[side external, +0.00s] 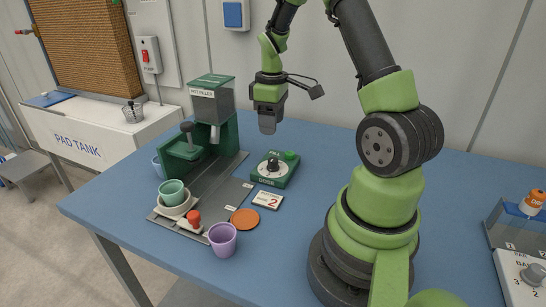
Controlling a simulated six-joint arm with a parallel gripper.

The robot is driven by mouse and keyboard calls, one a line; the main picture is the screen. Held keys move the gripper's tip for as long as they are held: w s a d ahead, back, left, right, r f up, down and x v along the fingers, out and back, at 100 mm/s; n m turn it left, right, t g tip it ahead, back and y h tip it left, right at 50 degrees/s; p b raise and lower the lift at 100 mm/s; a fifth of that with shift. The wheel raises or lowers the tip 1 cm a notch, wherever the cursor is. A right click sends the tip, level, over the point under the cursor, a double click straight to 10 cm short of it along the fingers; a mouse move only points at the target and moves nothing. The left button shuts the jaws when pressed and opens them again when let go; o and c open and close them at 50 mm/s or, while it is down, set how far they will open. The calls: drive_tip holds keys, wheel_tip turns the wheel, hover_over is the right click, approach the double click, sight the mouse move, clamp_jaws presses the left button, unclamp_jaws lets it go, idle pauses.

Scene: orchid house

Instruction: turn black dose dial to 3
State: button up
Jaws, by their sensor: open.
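The black dose dial (271,166) sits on a green box labelled DOSE (289,179), with a white face around the knob. The numbers on its face are too small to read, so I cannot tell its setting. A green button (291,155) is at the box's back right corner. My gripper (267,127) points down above and behind the dose box, apart from the dial. It is open and empty; its finger gap is hard to make out from this side.
A green pot filler (212,100) stands left of the box on a grey plate. Another dial box (522,280) is at far right.

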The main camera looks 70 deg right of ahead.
sight(273, 159)
drive_tip(key=f, duration=1)
drive_tip(key=shift+s+d+f, duration=0.1)
drive_tip(key=shift+d+f, duration=0.1)
drive_tip(key=shift+f, duration=0.1)
drive_tip(key=shift+c, duration=0.4)
drive_tip(key=c, duration=0.8)
drive_tip(key=shift+c, duration=0.2)
drive_tip(key=shift+m, duration=0.3)
drive_tip(key=m, duration=1.1)
drive_tip(key=shift+m, duration=0.3)
